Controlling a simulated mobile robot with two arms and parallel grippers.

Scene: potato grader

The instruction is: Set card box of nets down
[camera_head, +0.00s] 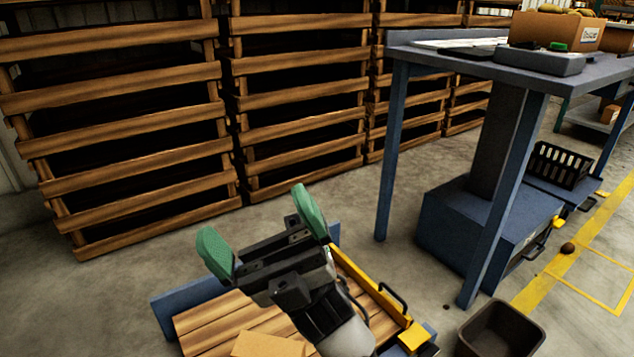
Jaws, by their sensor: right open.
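My right gripper (264,230) is open, with its two green fingertips wide apart and nothing between them. It is above the far edge of a wooden slatted deck (215,318) with blue and yellow edges. A plain tan card surface (268,346) lies on the deck at the bottom edge of the picture, nearer than the fingertips and apart from them. It is cut off by the frame, so I cannot tell whether it is the card box of nets. No nets show. My left gripper is not in view.
A blue bench (462,66) on the right bears a grey scale (540,62) and a card box of potatoes (553,31). Slatted wooden crates (130,112) line the back. A dark bin (500,330) stands at lower right. A potato (568,248) lies on the floor.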

